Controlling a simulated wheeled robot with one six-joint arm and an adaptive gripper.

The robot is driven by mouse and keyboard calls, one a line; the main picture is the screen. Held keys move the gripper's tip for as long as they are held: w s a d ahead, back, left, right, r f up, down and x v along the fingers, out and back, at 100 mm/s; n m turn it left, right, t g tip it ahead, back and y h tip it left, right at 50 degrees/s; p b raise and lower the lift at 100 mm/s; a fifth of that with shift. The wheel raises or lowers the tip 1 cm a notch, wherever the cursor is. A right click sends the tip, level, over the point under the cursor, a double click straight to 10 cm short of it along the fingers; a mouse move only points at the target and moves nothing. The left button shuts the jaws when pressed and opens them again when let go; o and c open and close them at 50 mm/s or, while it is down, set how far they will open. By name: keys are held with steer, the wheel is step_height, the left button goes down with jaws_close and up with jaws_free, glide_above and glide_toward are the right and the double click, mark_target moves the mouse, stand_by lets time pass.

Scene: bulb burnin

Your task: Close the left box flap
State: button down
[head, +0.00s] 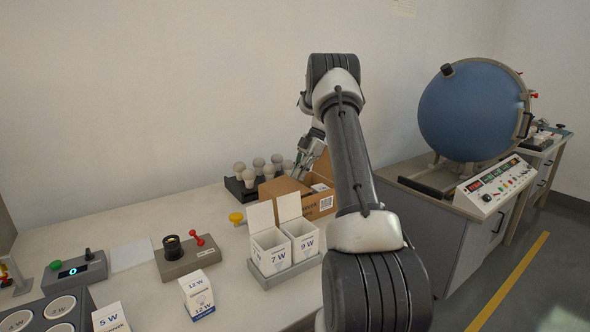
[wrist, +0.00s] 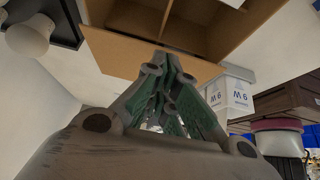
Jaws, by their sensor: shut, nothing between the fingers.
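The cardboard box (head: 313,209) stands on the bench behind my arm, with its top open. In the wrist view its inside (wrist: 196,25) shows brown walls and a divider. A flap (wrist: 118,51) is folded outward from the near edge of the box in that view; I take it to be the left one. My gripper (head: 301,174) is shut and empty, pointing down at the box's left side. In the wrist view the fingertips (wrist: 168,58) overlap the flap; I cannot tell whether they touch it. My arm hides part of the box in the head view.
A dark tray of several bulbs (head: 249,188) stands left of the box. A blue sphere (head: 470,110) is on the right bench. The bench's left back area is clear.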

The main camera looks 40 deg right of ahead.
steer(key=shift+d+f, duration=0.2)
steer(key=shift+f, duration=0.25)
steer(key=shift+d+f, duration=0.2)
steer(key=shift+f, duration=0.25)
steer(key=shift+r, duration=0.1)
